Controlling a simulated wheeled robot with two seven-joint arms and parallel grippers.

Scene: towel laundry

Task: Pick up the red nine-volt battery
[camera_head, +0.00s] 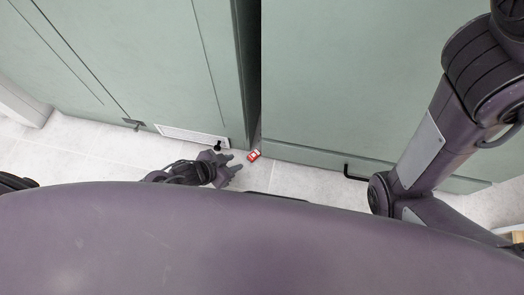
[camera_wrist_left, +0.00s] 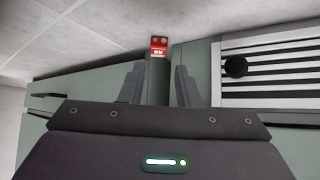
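The red nine-volt battery (camera_head: 254,155) lies on the pale tiled floor close to the base of the green cabinets, near the dark gap between them. It also shows in the left wrist view (camera_wrist_left: 159,46), ahead of the fingers and between their lines. My left gripper (camera_head: 234,164) is low over the floor, just left of the battery and apart from it. In the left wrist view its two fingers (camera_wrist_left: 158,82) stand apart with nothing between them. My right arm shows at the right in the head view, but its gripper is not in view.
Green cabinet fronts (camera_head: 345,75) rise right behind the battery. A white vent grille (camera_head: 192,136) with a black round knob (camera_head: 217,147) is close to my left gripper. A black handle (camera_head: 352,174) is on the right cabinet. Bare floor (camera_head: 310,183) lies right of the battery.

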